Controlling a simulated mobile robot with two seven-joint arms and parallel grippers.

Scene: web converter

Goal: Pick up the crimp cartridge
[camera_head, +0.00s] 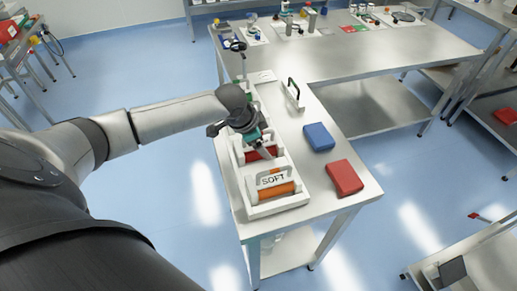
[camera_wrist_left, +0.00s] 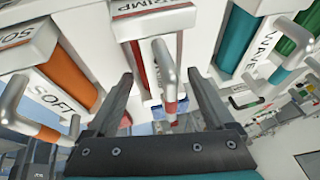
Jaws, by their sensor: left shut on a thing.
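The crimp cartridge (camera_wrist_left: 150,40) has a white body labelled CRIMP, a red insert and a grey handle, and shows at the top middle of the left wrist view. In the head view its red part (camera_head: 262,153) shows in the white rack (camera_head: 283,205), partly hidden by my gripper. My left gripper (camera_head: 262,146) reaches down over the rack. My right gripper is not in view.
An orange cartridge labelled SOFT (camera_head: 275,188) stands in the near slot. A teal cartridge (camera_wrist_left: 238,38) stands on the other side. A blue box (camera_head: 318,137), a red box (camera_head: 343,178) and a white piece with a dark handle (camera_head: 293,97) are on the table to the right.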

